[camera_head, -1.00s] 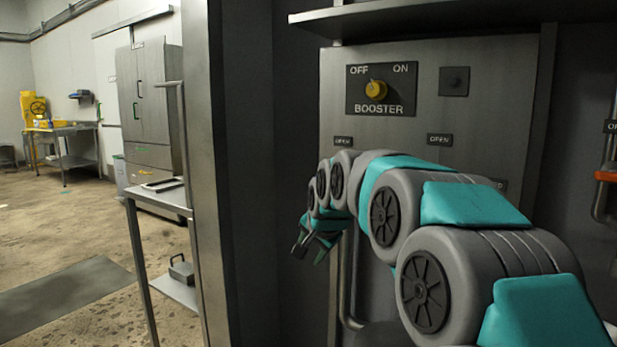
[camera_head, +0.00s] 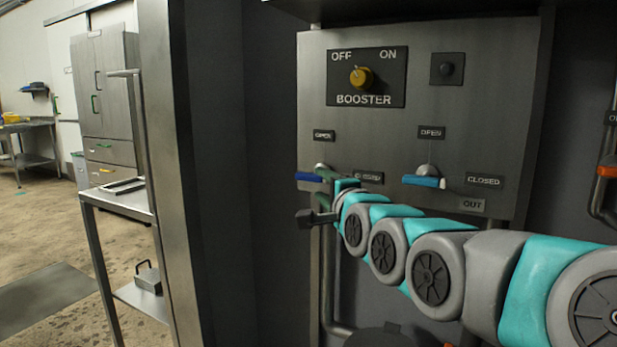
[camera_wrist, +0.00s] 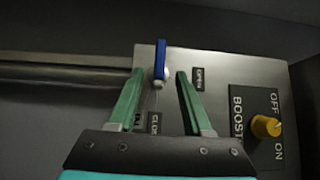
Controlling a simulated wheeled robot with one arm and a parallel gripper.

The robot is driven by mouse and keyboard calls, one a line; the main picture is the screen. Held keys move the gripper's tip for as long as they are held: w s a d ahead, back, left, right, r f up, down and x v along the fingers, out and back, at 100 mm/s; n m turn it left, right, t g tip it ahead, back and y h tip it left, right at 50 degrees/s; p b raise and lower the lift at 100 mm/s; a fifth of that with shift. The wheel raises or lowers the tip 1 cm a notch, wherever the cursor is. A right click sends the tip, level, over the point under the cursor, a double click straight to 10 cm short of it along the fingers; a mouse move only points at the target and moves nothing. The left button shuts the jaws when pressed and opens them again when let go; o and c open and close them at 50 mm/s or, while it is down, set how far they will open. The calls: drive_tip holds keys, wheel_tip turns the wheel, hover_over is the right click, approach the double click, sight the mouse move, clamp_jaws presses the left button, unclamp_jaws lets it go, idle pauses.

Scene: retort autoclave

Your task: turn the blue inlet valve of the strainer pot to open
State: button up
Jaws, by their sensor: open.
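The blue inlet valve handle (camera_head: 308,177) is at the left edge of the steel panel (camera_head: 455,120), lying level and pointing left. An OPEN label (camera_head: 324,135) is above it and a CLOSED label (camera_head: 368,178) to its right. In the wrist view the blue handle (camera_wrist: 160,60) shows between and just beyond the fingertips of my gripper (camera_wrist: 160,74). The green fingers are apart, one on each side, with no clear contact. An IN label (camera_wrist: 137,118) is near the left finger. In the head view my wrist partly hides the valve.
A yellow booster knob (camera_head: 361,77) is above. An orange handle (camera_head: 607,170) is at the far right. A metal post (camera_head: 165,150) and a side table (camera_head: 120,203) stand left.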

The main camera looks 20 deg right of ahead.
sight(314, 180)
drive_tip(key=shift+w+d+p, duration=0.2)
drive_tip(key=shift+w+p, duration=0.05)
drive_tip(key=shift+w, duration=1.4)
drive_tip(key=shift+w+d+p, duration=0.2)
drive_tip(key=shift+w+p, duration=0.05)
drive_tip(key=shift+w, duration=1.4)
clamp_jaws()
